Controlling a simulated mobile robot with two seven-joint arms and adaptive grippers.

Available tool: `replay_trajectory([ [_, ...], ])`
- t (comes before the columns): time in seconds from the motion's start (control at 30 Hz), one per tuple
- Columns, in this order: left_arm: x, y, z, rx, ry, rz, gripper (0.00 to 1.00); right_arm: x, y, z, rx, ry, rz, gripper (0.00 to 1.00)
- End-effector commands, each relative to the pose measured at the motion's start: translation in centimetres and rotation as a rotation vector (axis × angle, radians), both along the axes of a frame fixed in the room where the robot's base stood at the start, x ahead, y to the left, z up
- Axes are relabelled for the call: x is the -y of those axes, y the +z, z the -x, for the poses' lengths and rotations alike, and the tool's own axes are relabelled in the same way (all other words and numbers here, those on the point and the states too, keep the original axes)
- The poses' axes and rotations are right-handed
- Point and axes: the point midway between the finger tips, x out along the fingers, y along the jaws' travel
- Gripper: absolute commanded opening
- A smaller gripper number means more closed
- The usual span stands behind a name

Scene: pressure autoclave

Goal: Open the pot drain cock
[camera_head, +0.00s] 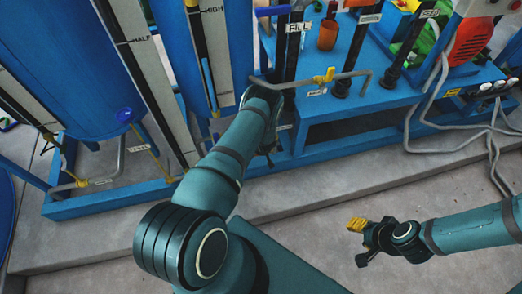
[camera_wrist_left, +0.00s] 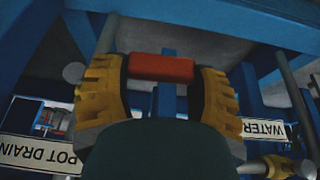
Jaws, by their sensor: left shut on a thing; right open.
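In the left wrist view, a red bar-shaped handle (camera_wrist_left: 162,68) lies between the yellow-padded fingers of my left gripper (camera_wrist_left: 160,78), which is shut on it. A white POT DRAIN label (camera_wrist_left: 42,152) is at the lower left of that view, so the handle appears to be the pot drain cock's; its valve body is hidden. In the head view my own forearm hides the handle and most of the left gripper beside the blue frame. My right gripper (camera_head: 362,240) is open and empty above the grey floor, away from the equipment.
A WATER label (camera_wrist_left: 264,128) and a yellow fitting (camera_wrist_left: 280,167) are at right in the wrist view. In the head view, a yellow valve (camera_head: 324,76) sits on a pipe above the blue stand (camera_head: 340,115). Grey cables (camera_head: 440,130) run at right. The front floor is clear.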

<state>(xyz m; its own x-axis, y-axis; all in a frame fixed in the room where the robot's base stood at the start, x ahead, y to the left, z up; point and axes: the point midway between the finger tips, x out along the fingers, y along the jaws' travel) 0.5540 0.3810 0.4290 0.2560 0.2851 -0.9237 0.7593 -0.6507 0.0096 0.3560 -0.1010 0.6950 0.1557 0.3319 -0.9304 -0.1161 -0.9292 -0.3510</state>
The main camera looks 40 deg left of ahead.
Motion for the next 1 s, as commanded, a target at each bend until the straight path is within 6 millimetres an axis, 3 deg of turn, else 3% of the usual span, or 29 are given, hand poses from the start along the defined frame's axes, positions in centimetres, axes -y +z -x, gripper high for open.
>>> replay_trajectory([
  [0.4, -0.2, -1.2, 0.3, 0.103, 0.012, 0.092, 0.19, 0.0, 0.8, 0.2, -0.004, 0.000, -0.001, 0.47],
  [1.0, 0.2, -4.1, -0.2, 0.358, 0.012, 0.308, 0.19, 0.0, -0.1, 0.0, 0.000, 0.000, 0.000, 0.47],
])
